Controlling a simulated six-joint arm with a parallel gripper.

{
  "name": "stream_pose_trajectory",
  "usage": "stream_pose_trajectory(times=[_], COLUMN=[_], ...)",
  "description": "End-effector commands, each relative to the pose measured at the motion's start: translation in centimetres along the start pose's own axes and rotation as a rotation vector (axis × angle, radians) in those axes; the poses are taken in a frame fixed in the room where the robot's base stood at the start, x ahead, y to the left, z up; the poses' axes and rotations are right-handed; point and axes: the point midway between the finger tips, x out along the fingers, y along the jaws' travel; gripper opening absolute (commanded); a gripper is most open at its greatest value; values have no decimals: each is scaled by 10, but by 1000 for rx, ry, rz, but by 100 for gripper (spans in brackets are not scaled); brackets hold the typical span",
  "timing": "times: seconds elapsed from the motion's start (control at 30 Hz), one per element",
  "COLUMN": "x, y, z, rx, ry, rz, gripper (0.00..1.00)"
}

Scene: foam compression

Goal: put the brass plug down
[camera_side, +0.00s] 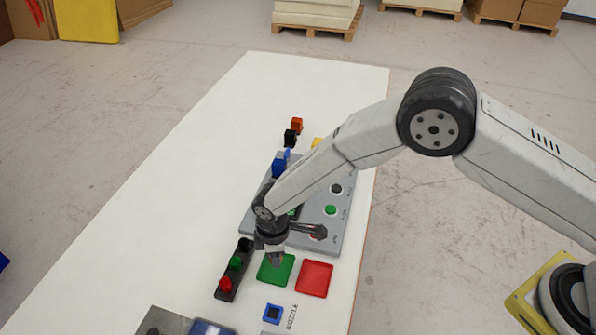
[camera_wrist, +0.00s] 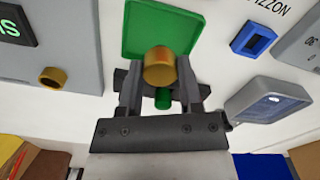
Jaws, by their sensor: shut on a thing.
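The brass plug (camera_wrist: 160,67) is a short gold cylinder between the fingertips of my gripper (camera_wrist: 160,84) in the wrist view. My gripper is shut on it. A small green cylinder (camera_wrist: 163,99) shows just behind it between the fingers; I cannot tell whether it belongs to the plug. The green square tray (camera_wrist: 134,35) lies beyond the fingertips. In the side view my gripper (camera_side: 275,260) is over the green tray (camera_side: 268,276), pointing down. The plug is too small to make out there, and any gap to the tray is unclear.
A red tray (camera_side: 314,279) sits right of the green one. A dark rack (camera_side: 228,284) with red, green and black pegs stands left. A grey panel (camera_side: 335,222) with buttons lies behind; a blue square piece (camera_side: 272,314) lies in front. The white table's left side (camera_side: 150,215) is clear.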

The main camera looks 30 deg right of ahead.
Motion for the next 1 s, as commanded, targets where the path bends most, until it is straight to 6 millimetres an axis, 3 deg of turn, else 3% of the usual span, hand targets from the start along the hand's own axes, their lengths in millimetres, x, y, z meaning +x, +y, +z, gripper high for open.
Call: stream_pose_trajectory(times=[0.3,0.8,0.83,0.9,1.0], x=[29,35,35,35,35], y=[1,1,1,1,1], z=[-1,-1,-1,-1,-1], rx=[0,0,0,0,0], ry=[0,0,0,0,0], rz=[0,0,0,0,0], gripper=[0,0,55,77,80])
